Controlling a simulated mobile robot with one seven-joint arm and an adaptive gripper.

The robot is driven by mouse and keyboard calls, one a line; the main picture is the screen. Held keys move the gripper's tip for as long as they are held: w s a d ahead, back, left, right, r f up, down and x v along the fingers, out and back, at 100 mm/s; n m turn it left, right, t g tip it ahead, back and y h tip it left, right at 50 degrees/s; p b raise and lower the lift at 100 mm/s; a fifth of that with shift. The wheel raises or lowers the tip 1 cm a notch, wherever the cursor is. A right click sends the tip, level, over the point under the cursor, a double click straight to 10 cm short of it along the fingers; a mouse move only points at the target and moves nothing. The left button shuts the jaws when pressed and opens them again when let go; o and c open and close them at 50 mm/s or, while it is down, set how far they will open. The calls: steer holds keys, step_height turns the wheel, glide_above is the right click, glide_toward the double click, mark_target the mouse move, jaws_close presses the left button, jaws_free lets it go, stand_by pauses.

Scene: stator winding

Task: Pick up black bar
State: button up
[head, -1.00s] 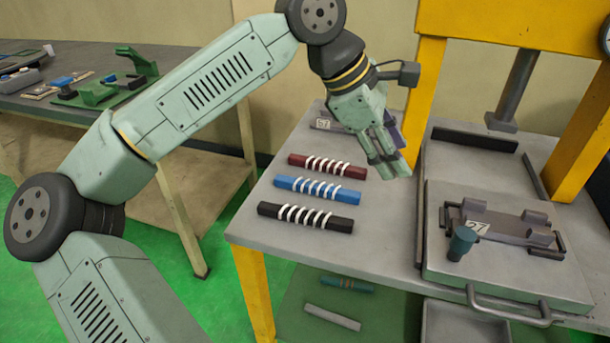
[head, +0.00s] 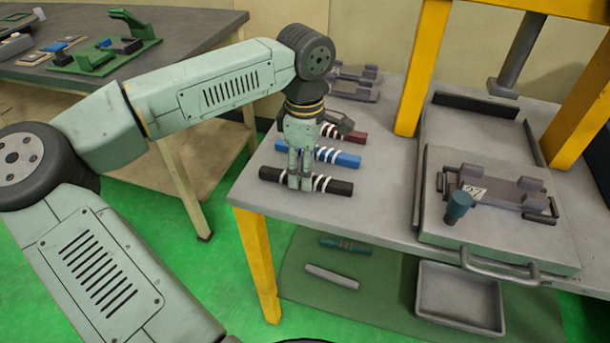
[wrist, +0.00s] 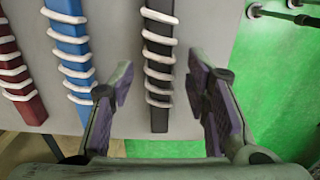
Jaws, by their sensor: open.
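The black bar (head: 337,187) lies on the grey table near its front left edge, with white rings wound round its middle. It also shows in the wrist view (wrist: 159,72), running lengthwise between the two fingers. My gripper (head: 300,184) points down over the bar and hides part of its middle in the head view. In the wrist view my gripper (wrist: 163,88) is open, with one purple-padded finger on each side of the bar. Gaps show between the fingers and the bar. I cannot tell how far above the table the fingertips are.
The blue bar (head: 347,160) and red bar (head: 358,137) lie behind the black bar, roughly parallel. A press with yellow posts (head: 420,75) and a plate with a fixture (head: 505,190) stand to the right. Bare table (head: 385,205) lies between.

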steer(key=shift+f, duration=0.95)
jaws_close()
